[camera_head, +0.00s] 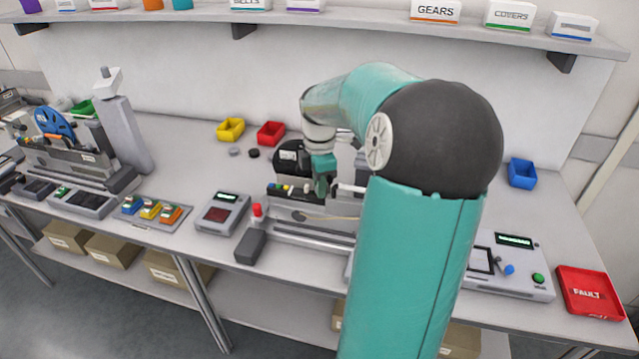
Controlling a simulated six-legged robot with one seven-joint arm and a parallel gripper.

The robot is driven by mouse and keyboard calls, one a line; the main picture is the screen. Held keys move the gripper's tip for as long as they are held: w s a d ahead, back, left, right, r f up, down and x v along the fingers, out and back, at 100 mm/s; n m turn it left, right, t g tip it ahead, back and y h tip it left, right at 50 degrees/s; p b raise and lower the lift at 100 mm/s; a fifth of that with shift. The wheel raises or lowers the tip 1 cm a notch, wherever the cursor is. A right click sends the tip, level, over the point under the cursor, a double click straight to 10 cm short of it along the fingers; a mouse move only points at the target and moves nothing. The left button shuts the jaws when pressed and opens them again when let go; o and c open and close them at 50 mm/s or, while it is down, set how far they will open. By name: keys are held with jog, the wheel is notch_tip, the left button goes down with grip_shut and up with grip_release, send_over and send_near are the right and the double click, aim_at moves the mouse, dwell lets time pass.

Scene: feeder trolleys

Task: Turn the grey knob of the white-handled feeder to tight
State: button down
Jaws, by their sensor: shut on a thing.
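My gripper (323,190) is at the feeder in the middle of the bench, pointing down with its fingers closed at the feeder's upper edge. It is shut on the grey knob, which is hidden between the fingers. The feeder (283,197) has a dark body, a black reel (288,154) behind, and small coloured parts along its top. A pale, white handle-like bar (346,188) shows just right of the gripper. My teal arm hides the feeder's right part. Any tight mark cannot be made out.
Another feeder with a blue reel (53,122) and a grey post (124,125) stand at the left. A red-topped post (257,212) stands near the front. Yellow (230,130) and red (270,133) bins stand behind. A red FAULT tray (590,293) is at the right.

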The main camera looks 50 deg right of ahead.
jog(key=shift+m, duration=0.5)
jog(key=m, duration=0.2)
jog(key=shift+m, duration=0.4)
jog(key=m, duration=0.4)
jog(key=shift+m, duration=0.3)
jog(key=m, duration=0.4)
jog(key=shift+m, duration=2.2)
